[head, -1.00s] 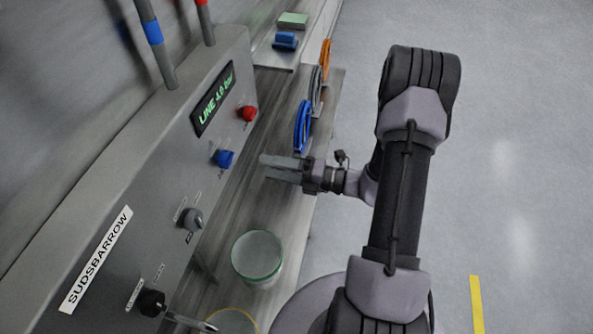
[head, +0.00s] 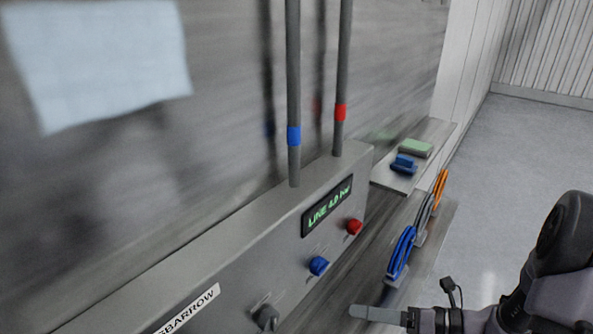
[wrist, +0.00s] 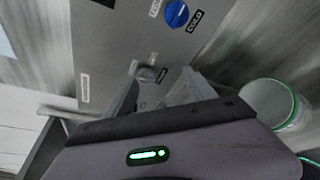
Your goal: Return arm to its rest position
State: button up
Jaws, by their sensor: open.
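My gripper (head: 378,314) is at the lower edge of the head view, in front of the grey control panel (head: 235,285) and to the right of its blue knob (head: 318,265). One finger shows there. In the wrist view, the two fingers of my gripper (wrist: 160,92) are spread apart with nothing between them. A grey knob (wrist: 152,74) on the panel shows beyond them, and the blue knob (wrist: 177,14) is above. My arm (head: 560,285) fills the lower right corner of the head view, partly cut off.
A red knob (head: 354,227) and a lit display (head: 327,206) are on the panel. Blue (head: 401,252), grey (head: 425,217) and orange (head: 440,187) coiled items stand along the bench. A green-rimmed container (wrist: 270,100) is right of my gripper. Open floor (head: 500,190) lies right.

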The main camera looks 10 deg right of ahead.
jog(key=s+a+f+n+h+b, duration=0.1)
jog(key=s+a+n+h+b, duration=0.4)
jog(key=n, duration=1)
jog(key=s+a+f+n+g+h+b, duration=0.1)
jog(key=s+a+n+h+b, duration=0.3)
jog(key=n, duration=1.1)
jog(key=s+h+b, duration=0.3)
jog(key=b, duration=0.1)
jog(key=shift+s+a, duration=0.3)
jog(key=shift+a, duration=0.05)
jog(key=shift+a, duration=0.1)
